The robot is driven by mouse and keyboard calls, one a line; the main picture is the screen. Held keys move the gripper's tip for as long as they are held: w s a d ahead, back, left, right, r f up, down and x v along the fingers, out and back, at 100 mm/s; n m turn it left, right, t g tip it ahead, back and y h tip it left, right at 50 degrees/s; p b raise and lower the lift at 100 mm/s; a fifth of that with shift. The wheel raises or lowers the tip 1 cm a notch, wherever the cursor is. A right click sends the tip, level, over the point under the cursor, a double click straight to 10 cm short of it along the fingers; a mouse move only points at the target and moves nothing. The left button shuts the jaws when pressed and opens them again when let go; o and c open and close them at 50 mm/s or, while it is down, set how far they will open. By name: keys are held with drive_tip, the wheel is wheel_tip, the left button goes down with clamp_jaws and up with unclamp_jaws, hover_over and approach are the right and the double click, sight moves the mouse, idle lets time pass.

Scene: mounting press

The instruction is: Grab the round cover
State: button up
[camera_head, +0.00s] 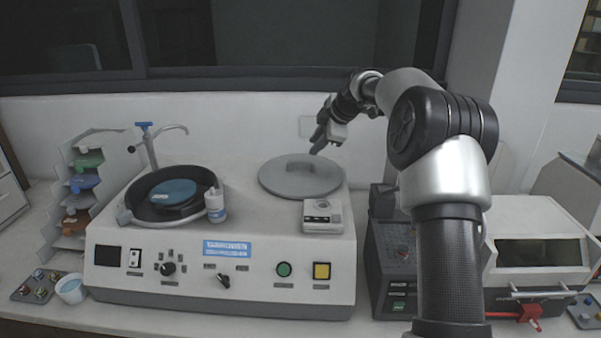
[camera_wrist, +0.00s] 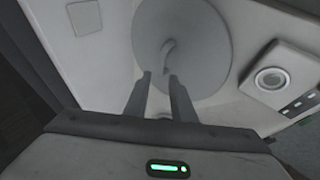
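The round cover (camera_head: 281,182) is a flat grey disc with a raised handle (camera_head: 300,165) across its middle. It lies on the right part of the white machine's top. It also shows in the wrist view (camera_wrist: 205,45), with the handle (camera_wrist: 167,50) beyond the fingertips. My gripper (camera_head: 323,143) is above the cover, near its back right side. In the wrist view my gripper (camera_wrist: 160,76) has its two fingers apart, with nothing between them. The handle lies just ahead of the gap, and I see no contact.
The white machine (camera_head: 150,252) has a round basin (camera_head: 135,208) with a blue disc on the left, and a white bottle (camera_head: 215,205). A small white box (camera_head: 322,217) sits in front of the cover. A dark device (camera_head: 397,260) stands to the right. The wall is close behind.

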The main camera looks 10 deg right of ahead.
sight(303, 161)
drive_tip(key=x, duration=0.5)
drive_tip(key=shift+w+f+p, duration=0.1)
drive_tip(key=shift+w+p, duration=0.05)
drive_tip(key=shift+p, duration=0.25)
drive_tip(key=shift+p+x, duration=0.9)
drive_tip(key=shift+x, duration=1.85)
drive_tip(key=shift+d+f, duration=0.15)
drive_tip(key=shift+c, duration=0.2)
clamp_jaws()
